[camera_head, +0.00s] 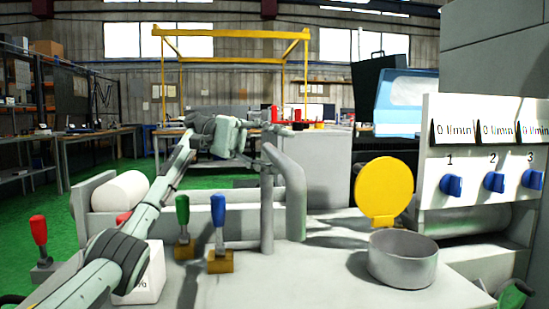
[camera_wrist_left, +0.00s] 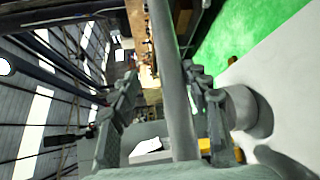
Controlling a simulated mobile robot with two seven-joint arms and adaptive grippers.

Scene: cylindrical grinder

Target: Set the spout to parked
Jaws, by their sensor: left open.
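The spout (camera_head: 289,190) is a grey bent pipe on an upright post (camera_head: 267,215), in the middle of the machine top in the head view. Its thick outlet leg hangs down on the right of the post. My left gripper (camera_head: 272,127) is above and behind the top of the spout. In the left wrist view a grey pipe (camera_wrist_left: 177,85), apparently part of the spout, passes between the open fingers of my left gripper (camera_wrist_left: 165,88). I cannot tell whether the fingers touch it. My right gripper is not in view.
Red (camera_head: 38,230), green (camera_head: 183,212) and blue (camera_head: 218,212) levers stand left of the spout. A grey round bowl (camera_head: 402,262) and a yellow disc (camera_head: 384,190) are on the right. A panel with blue knobs (camera_head: 451,185) stands at far right.

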